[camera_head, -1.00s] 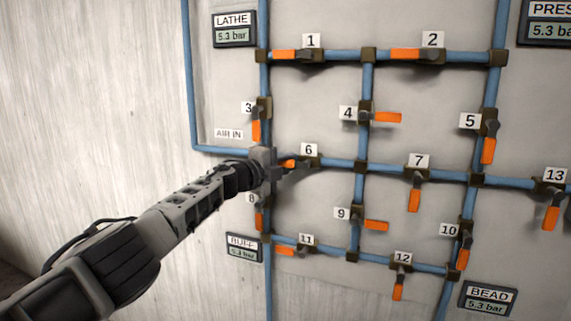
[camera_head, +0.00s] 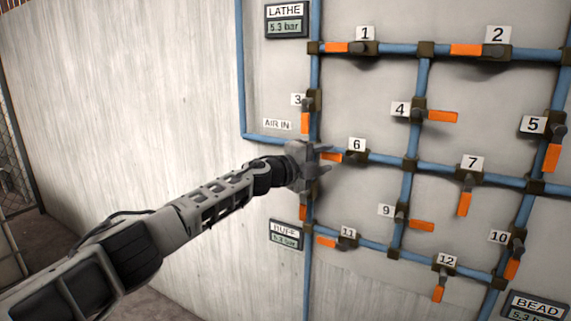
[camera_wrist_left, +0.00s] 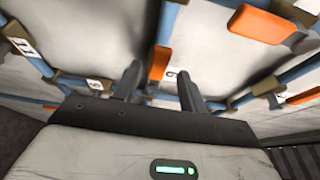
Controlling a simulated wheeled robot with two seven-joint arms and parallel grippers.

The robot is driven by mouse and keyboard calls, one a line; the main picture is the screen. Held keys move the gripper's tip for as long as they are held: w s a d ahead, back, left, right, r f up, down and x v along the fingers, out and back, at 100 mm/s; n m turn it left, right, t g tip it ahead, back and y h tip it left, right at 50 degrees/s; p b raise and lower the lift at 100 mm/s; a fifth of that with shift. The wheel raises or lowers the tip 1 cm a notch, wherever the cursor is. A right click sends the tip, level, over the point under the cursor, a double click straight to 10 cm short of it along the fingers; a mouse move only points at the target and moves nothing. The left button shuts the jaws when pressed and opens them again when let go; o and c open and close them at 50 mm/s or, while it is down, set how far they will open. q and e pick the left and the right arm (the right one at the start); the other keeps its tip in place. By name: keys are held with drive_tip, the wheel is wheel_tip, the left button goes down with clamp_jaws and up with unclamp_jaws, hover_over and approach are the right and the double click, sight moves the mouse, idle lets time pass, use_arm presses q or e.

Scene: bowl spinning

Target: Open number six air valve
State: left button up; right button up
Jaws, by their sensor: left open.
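Valve 6 (camera_head: 357,157) sits on the horizontal blue pipe under its white "6" label. Its orange handle (camera_head: 331,157) points left, along the pipe. My left gripper (camera_head: 322,160) is open just left of this handle, with its fingers towards it. I cannot tell whether they touch it. In the left wrist view, my two fingers (camera_wrist_left: 158,88) stand apart. An orange handle (camera_wrist_left: 160,62) shows beyond and between them; its number is not clear. My right gripper is not in view.
Valve 3's handle (camera_head: 305,122) hangs just above my gripper, and valve 8's handle (camera_head: 303,212) is partly hidden below it. Valve 11 (camera_head: 347,238) is lower. The bare wall (camera_head: 140,110) on the left is clear.

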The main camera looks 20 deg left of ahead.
use_arm(q)
drive_tip(key=v, duration=1.2)
drive_tip(key=shift+s, duration=0.2)
drive_tip(key=s+d+f+n, duration=0.5)
drive_tip(key=s+d+f, duration=0.15)
drive_tip(key=f, duration=0.45)
drive_tip(key=s+d+f+n, duration=0.5)
drive_tip(key=s+d+f, duration=0.15)
drive_tip(key=f, duration=0.35)
drive_tip(key=s+a+f+n+g+y, duration=0.2)
drive_tip(key=s+f+n, duration=0.4)
drive_tip(key=s, duration=0.5)
drive_tip(key=s+a+f+n+g+y, duration=0.2)
drive_tip(key=s+f+n+y, duration=0.3)
drive_tip(key=s+f, duration=0.6)
drive_tip(key=shift+s+a+f+n+g, duration=0.15)
drive_tip(key=shift+s+a+n+g, duration=0.2)
drive_tip(key=shift+s+n+g, duration=0.25)
